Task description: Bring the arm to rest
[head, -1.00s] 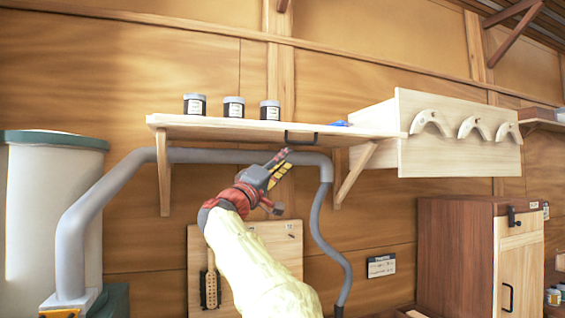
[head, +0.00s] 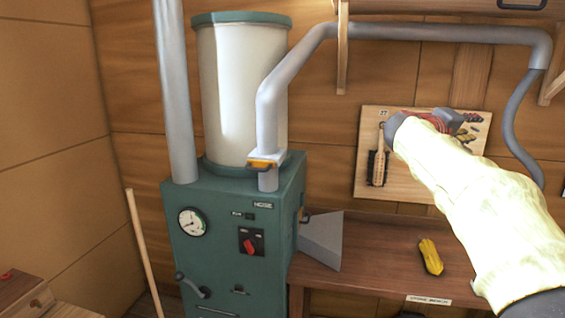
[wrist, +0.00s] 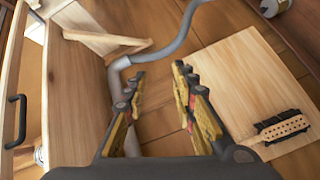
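My gripper (wrist: 160,105) is open in the wrist view, its two yellow-and-dark fingers apart with nothing between them. In the head view my gripper (head: 466,122) is at the end of my pale-sleeved arm, in front of the wooden tool board on the back wall. The arm reaches in from the lower right, raised above the workbench. The fingertips are small in the head view.
A tool board (head: 367,187) carries a dark-bristled brush (head: 377,167). A green machine (head: 225,270) with a grey hose (head: 300,52) stands left. A yellow object (head: 430,257) lies on the brown workbench (head: 375,270). In the wrist view, a shelf bracket (wrist: 105,42) and dark handle (wrist: 15,121) are near.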

